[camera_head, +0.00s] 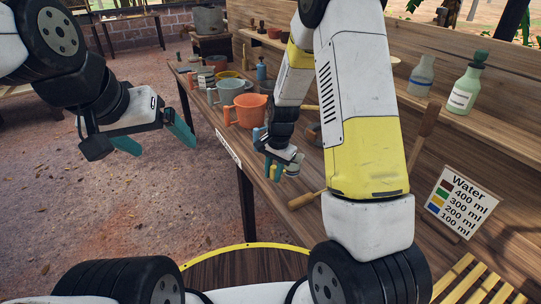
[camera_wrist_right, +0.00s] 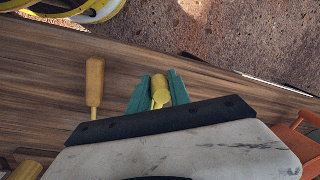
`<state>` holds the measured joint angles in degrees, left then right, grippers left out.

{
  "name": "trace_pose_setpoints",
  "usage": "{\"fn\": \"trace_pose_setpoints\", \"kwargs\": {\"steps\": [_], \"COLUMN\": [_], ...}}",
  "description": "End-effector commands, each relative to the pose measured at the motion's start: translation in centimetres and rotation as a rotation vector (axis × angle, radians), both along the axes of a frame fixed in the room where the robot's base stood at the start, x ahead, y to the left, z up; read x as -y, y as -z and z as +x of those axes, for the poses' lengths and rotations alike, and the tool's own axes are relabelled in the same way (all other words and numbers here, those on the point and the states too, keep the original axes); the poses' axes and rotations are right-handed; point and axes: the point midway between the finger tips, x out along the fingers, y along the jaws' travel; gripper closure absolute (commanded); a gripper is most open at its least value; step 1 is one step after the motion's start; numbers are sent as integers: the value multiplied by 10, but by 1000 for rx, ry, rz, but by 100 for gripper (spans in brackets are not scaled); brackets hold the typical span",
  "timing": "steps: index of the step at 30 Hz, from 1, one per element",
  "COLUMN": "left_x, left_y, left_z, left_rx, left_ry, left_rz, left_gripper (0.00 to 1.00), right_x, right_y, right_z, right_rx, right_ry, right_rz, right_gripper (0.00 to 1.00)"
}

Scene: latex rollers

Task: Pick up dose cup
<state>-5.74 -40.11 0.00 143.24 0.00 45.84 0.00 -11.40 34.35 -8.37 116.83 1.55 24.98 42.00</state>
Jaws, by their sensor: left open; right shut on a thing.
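My right gripper (camera_head: 275,174) is over the near part of the wooden bench. My left gripper (camera_head: 155,139) is open and empty over the ground, left of the bench.
A wooden handle (camera_wrist_right: 95,82) lies beside the right gripper. A water sign (camera_head: 461,202) stands at right. A green-capped bottle (camera_head: 464,90) and another bottle (camera_head: 421,76) stand behind.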

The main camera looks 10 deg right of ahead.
Motion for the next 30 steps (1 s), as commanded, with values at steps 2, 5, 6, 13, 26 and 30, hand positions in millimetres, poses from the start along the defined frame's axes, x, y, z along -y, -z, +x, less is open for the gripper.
{"fn": "trace_pose_setpoints", "kwargs": {"steps": [2, 5, 6, 13, 26, 30], "left_x": [0, 0, 0, 0, 0, 0], "left_y": [0, 0, 0, 0, 0, 0], "left_z": [0, 0, 0, 0, 0, 0], "left_rx": [0, 0, 0, 0, 0, 0], "left_ry": [0, 0, 0, 0, 0, 0], "left_rz": [0, 0, 0, 0, 0, 0], "left_gripper": [10, 10, 10, 10, 10, 10], "right_x": [-6, -12, -14, -27, -43, -45], "right_y": [-2, -3, -3, -6, -9, -10], "right_z": [-11, -24, -29, -55, -87, -93], "right_rx": [-1, 0, -1, -1, 1, -1], "right_ry": [-3, -3, -2, -1, -1, 0], "right_rz": [0, 0, 0, 1, 1, 1], "right_gripper": [100, 100, 100, 100, 100, 100]}}
